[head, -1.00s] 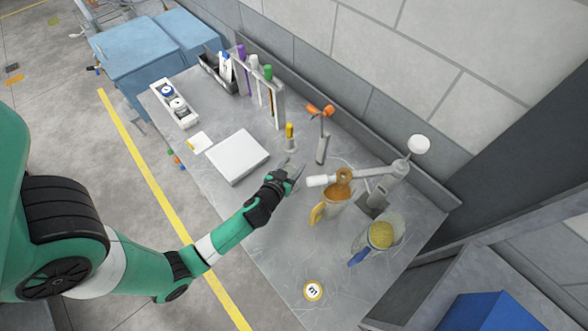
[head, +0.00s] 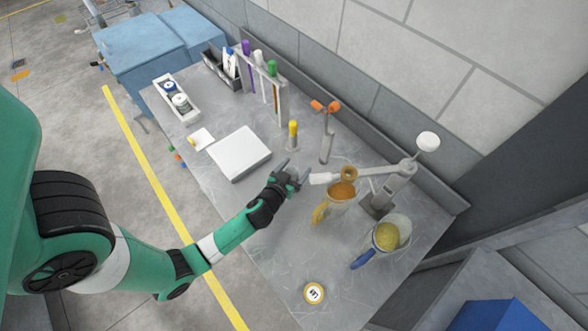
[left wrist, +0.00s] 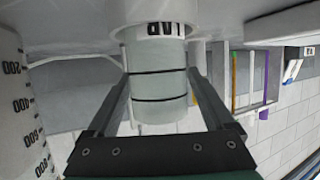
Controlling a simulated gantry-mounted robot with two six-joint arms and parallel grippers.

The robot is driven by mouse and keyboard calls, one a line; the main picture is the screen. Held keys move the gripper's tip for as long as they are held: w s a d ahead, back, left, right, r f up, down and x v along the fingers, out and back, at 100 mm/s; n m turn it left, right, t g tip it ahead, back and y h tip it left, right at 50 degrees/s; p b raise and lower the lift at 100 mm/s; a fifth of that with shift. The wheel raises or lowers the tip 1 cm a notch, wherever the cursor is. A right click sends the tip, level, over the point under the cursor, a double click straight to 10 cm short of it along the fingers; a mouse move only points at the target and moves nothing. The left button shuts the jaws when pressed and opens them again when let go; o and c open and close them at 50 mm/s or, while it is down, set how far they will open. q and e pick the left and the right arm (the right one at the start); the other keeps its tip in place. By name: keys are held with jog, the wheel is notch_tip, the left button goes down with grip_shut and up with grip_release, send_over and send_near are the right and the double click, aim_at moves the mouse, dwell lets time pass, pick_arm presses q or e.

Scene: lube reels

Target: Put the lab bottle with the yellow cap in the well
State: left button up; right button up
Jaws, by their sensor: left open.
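A small upright bottle with a yellow cap (head: 293,129) stands on the metal table, just beyond my left gripper (head: 295,176). My left gripper is open and apart from that bottle in the head view. In the left wrist view, a pale cylinder with black bands and lettering (left wrist: 158,88) shows between the open fingers (left wrist: 157,92). I cannot tell whether it is this bottle or whether the fingers touch it. A patch of yellow shows behind the right finger there. I cannot make out which opening is the well. My right gripper is not in view.
A jug with amber contents (head: 337,196) and a pump with a long white arm (head: 378,174) stand close to the right. A white box (head: 238,153) and a tube rack (head: 283,103) are left. The front table is mostly clear.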

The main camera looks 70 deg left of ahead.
pick_arm(q)
jog(key=shift+s+r, duration=0.1)
jog(key=shift+r, duration=0.15)
jog(key=v, duration=1.1)
jog(key=shift+s+d, duration=0.25)
jog(key=shift+d, duration=0.1)
jog(key=shift+r, duration=0.1)
